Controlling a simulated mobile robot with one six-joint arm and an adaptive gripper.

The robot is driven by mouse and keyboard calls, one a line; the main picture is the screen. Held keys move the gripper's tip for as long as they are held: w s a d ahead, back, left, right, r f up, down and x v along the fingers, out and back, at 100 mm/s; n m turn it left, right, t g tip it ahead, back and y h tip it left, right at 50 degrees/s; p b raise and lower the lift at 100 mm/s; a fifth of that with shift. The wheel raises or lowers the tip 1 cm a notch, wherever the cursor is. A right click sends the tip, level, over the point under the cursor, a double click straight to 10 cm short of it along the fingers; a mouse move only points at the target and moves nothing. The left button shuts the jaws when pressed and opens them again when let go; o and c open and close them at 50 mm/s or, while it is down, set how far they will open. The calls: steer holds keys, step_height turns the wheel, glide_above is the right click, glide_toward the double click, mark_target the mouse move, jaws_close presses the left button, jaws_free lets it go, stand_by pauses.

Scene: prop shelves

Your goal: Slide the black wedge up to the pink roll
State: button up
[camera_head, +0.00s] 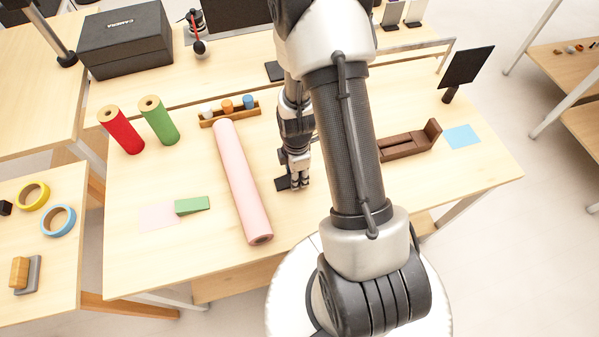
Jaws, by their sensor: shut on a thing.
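The pink roll (240,180) lies lengthwise on the middle table. The black wedge (282,184) lies on the table to the right of the roll, with a gap of bare wood between them. My gripper (296,183) points down at the wedge's right end and is shut on it. The fingers and my arm hide part of the wedge.
A green wedge (192,205) lies left of the roll beside a pink sheet (158,217). A wooden rack (230,114) with small pegs sits behind the pink roll. A brown wooden holder (405,146) is at right.

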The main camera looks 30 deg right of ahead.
mark_target(280, 189)
steer(key=shift+w+a, duration=0.2)
steer(key=shift+a, duration=2.7)
steer(key=shift+s, duration=0.35)
steer(key=o, duration=1)
step_height(280, 189, up, 12)
